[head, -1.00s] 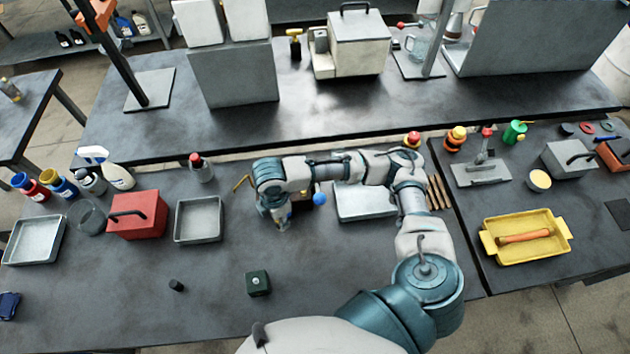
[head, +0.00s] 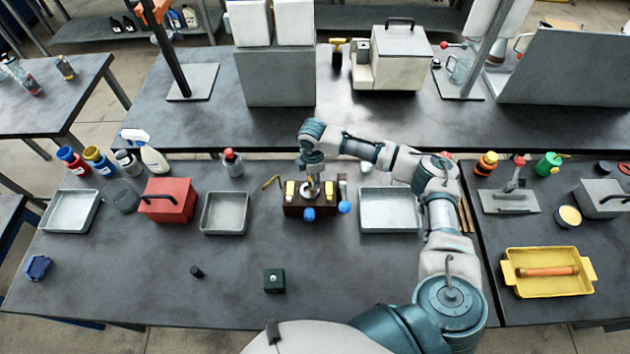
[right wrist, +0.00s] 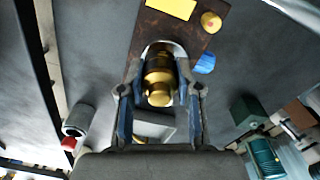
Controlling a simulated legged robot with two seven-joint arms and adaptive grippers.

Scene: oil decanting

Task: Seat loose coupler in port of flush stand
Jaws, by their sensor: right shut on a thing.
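The flush stand appears to be the dark brown block (head: 297,211) with yellow pieces and blue knobs, on the main bench between two grey trays. It also shows in the right wrist view (right wrist: 196,42). The coupler overlaps the stand's edge in that view. I cannot tell whether it touches the port, which is hidden. My left gripper is not in view.
Grey trays (head: 224,230) and (head: 390,230) flank the stand.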

